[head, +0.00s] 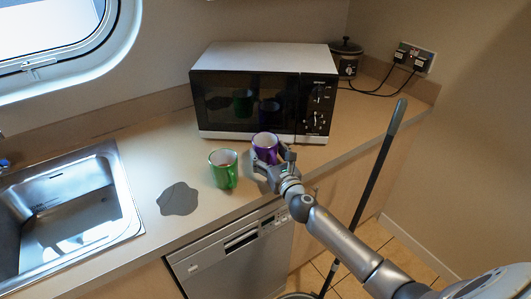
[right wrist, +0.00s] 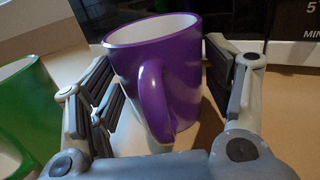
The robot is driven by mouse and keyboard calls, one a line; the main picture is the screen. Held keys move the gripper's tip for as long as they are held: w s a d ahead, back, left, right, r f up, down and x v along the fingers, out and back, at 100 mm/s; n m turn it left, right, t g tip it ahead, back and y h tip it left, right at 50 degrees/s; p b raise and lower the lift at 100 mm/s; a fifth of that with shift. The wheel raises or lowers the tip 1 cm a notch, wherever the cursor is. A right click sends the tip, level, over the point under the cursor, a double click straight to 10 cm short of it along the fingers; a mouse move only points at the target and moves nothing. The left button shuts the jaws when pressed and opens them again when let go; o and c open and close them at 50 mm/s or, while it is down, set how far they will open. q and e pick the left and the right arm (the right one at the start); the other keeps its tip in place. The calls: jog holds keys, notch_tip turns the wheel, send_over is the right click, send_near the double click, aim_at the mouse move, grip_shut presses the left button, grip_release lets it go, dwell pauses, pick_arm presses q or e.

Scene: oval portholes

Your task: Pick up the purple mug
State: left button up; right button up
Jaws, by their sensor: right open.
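The purple mug (head: 265,147) stands upright on the counter in front of the microwave in the head view, partly covered by my right gripper. In the right wrist view the purple mug (right wrist: 180,65) is close up, with its handle toward the camera. My right gripper (head: 272,165) is open, one finger on each side of the mug; in the right wrist view its fingers (right wrist: 163,85) flank the mug. I cannot tell whether either finger touches it. My left gripper is not in view.
A green mug (head: 223,170) stands just left of the purple mug. The microwave (head: 265,90) is close behind. A sink (head: 70,205) and a grey patch (head: 179,198) are to the left. A long-handled pole (head: 375,165) leans at the counter's right. The dishwasher (head: 235,255) is below.

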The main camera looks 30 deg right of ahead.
jog(key=shift+c, duration=0.2)
jog(key=c, duration=1)
jog(key=shift+r, duration=0.1)
jog(key=shift+c, duration=0.2)
jog(key=shift+r, duration=0.1)
